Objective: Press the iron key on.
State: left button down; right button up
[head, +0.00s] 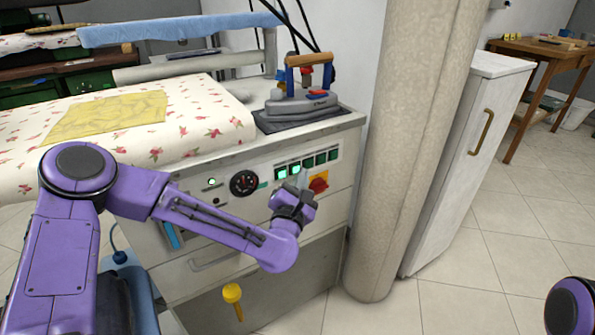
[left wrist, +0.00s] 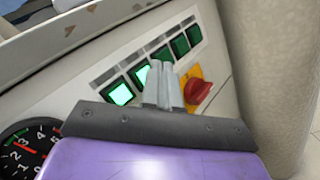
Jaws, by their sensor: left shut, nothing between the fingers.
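A row of square green keys (head: 308,162) sits on the front panel of the ironing table. In the left wrist view the two leftmost keys (left wrist: 122,93) glow bright and the others (left wrist: 180,46) are dark. Labels are too small to read, so I cannot tell which is the iron key. My left gripper (head: 302,181) is shut and empty, its tips in front of the panel at the row's lower edge. In the left wrist view the fingertips (left wrist: 160,70) overlap the middle of the row and partly hide it. I cannot tell whether they touch. My right gripper is out of view.
A red rotary switch on a yellow plate (head: 318,183) is just right of the fingers. A round gauge (head: 244,183) is to the left. An iron (head: 302,103) rests on top of the table. A thick column (head: 405,150) stands close on the right.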

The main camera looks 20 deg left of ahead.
pick_arm(q)
jog(key=s+d+b, duration=0.1)
jog(key=s+d, duration=0.1)
jog(key=s+d+b, duration=0.1)
jog(key=d, duration=0.1)
jog(key=shift+s+d, duration=0.35)
dwell(2.1)
